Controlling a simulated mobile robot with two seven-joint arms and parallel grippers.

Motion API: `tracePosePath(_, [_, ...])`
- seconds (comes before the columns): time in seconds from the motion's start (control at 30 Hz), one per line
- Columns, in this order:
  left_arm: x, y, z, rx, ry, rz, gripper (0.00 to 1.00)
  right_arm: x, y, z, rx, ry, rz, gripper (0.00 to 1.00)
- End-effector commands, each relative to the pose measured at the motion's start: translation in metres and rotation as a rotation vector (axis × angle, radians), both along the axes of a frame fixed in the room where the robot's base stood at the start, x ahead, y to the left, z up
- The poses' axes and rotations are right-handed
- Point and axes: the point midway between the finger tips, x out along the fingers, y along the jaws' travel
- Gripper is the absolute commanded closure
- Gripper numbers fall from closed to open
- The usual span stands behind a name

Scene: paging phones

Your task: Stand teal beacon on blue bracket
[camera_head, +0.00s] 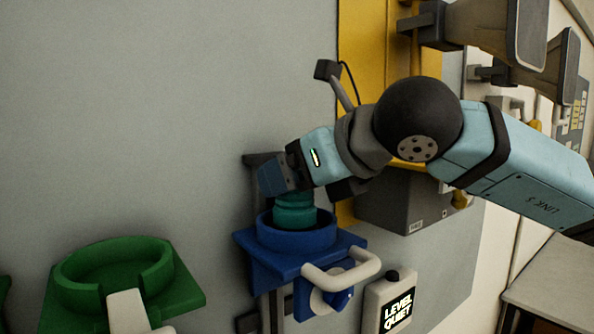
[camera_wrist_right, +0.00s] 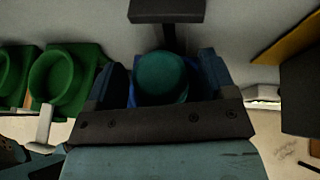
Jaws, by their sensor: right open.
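The teal beacon (camera_head: 294,209) stands upright in the ring of the blue bracket (camera_head: 301,243) in the head view. Its lower part is hidden by the ring's rim. In the wrist view the beacon (camera_wrist_right: 161,77) shows between the two open fingers of my right gripper (camera_wrist_right: 165,85). Part of the blue bracket (camera_wrist_right: 132,95) shows beside it. I cannot tell whether the fingers touch the beacon. My left gripper is not in view.
A green bracket (camera_head: 125,275) is on the wall at left, empty. A grey handle (camera_head: 341,272) sticks out in front of the blue bracket. A "LEVEL QUIET" sign box (camera_head: 389,303) is at lower right. A grey box (camera_head: 404,200) and horn speakers (camera_head: 495,28) are at right.

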Motion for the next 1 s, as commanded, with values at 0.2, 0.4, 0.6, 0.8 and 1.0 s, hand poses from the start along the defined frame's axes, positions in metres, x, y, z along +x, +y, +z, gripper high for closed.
tracePosePath(0.2, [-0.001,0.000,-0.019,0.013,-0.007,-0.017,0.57,-0.029,-0.032,0.017,0.003,-0.007,-0.001,0.23])
tracePosePath(0.4, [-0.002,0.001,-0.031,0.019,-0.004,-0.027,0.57,-0.055,-0.059,0.036,0.002,-0.005,-0.001,0.23])
tracePosePath(0.6, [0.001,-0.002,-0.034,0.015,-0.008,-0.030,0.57,-0.069,-0.075,0.048,0.001,-0.003,0.000,0.23])
tracePosePath(0.8, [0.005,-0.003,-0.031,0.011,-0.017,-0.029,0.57,-0.073,-0.078,0.052,0.000,-0.003,0.001,0.23])
tracePosePath(1.0, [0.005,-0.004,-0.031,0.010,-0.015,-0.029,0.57,-0.073,-0.078,0.052,0.001,-0.002,0.000,0.23])
